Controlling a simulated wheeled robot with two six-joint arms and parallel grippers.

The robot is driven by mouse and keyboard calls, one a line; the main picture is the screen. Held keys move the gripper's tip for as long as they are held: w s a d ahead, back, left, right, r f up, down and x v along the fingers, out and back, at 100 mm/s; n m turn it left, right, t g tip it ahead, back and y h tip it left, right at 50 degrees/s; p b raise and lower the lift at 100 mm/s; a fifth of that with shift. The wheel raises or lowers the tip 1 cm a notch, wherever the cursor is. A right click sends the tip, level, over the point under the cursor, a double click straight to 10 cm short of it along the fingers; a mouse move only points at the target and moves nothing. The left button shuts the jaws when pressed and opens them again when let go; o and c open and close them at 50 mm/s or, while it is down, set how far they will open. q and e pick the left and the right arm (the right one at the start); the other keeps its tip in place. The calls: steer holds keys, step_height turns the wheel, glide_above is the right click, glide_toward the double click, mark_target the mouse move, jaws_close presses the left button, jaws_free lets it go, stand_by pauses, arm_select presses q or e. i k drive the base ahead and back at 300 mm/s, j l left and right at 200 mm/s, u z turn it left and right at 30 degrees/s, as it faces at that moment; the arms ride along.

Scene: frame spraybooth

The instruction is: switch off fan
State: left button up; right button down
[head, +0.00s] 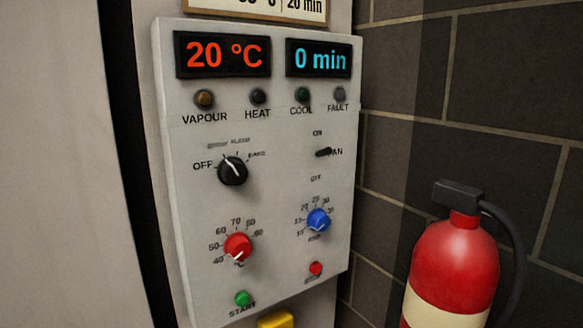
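The fan switch (324,152) is a small black lever on the right half of the grey control panel (275,185). ON is printed above it and OFF below it, and the lever partly covers the word FAN. The lever appears to stick out sideways to the left, and I cannot tell for certain whether it is set to on or off. Neither of my grippers shows in the head view.
The panel also has a black mode knob (232,170), a red knob (238,246), a blue knob (318,220), a green start button (242,298) and a red button (316,268). A fire extinguisher (455,265) stands at the right before a dark block wall (480,90).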

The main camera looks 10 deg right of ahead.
mark_target(328, 151)
steer(key=k+j, duration=0.15)
steer(key=j, duration=0.2)
steer(key=k+j, duration=0.2)
steer(key=k+j+z, duration=0.1)
steer(key=j, duration=0.35)
steer(key=k, duration=0.1)
